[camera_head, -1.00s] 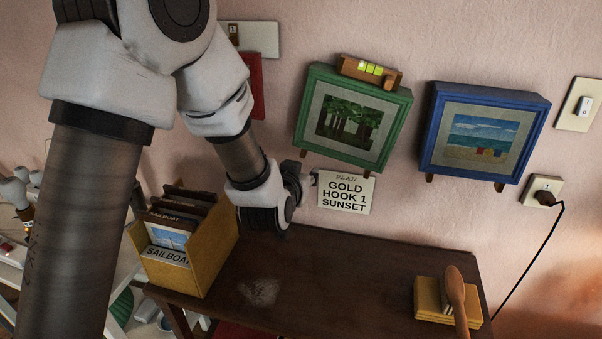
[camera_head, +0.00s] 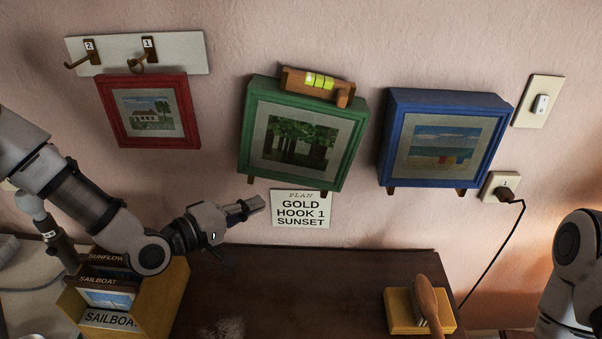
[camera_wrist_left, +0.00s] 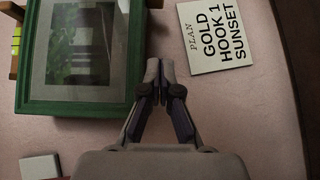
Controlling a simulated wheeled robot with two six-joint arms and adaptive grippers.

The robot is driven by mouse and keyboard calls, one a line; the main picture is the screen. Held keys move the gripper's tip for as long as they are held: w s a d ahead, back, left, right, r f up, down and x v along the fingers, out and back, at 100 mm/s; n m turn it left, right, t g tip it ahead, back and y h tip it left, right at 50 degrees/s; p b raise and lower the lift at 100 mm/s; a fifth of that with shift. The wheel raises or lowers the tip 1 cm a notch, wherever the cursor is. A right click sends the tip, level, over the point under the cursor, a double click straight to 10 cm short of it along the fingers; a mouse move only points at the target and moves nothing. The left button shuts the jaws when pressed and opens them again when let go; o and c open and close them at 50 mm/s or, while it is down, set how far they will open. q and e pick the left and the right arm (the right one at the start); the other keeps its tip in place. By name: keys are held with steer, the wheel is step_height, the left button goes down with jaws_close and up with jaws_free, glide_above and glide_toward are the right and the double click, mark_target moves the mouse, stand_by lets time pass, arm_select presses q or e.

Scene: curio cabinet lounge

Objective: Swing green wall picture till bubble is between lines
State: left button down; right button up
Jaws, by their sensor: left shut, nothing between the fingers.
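The green wall picture (camera_head: 250,130) hangs on the pink wall, its right side lower than its left. A wooden level (camera_head: 293,79) with a yellow-green vial (camera_head: 320,81) lies along its top edge; the bubble's place between the lines is too small to tell. My left gripper (camera_head: 259,203) is shut and empty, just below the picture's lower edge and left of the plan card; I cannot tell whether it touches the frame. In the left wrist view the shut fingers (camera_wrist_left: 159,75) point up beside the green frame (camera_wrist_left: 75,108). My right gripper is out of view.
A plan card (camera_head: 302,221) is below the green picture. A red picture (camera_head: 111,112) hangs on the left, under a hook board (camera_head: 190,50). A blue picture (camera_head: 395,130) is on the right.

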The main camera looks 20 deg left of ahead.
arm_select(q)
steer(key=w+d+f+p, duration=0.1)
steer(key=w+d+f, duration=0.1)
steer(key=w+d, duration=0.7)
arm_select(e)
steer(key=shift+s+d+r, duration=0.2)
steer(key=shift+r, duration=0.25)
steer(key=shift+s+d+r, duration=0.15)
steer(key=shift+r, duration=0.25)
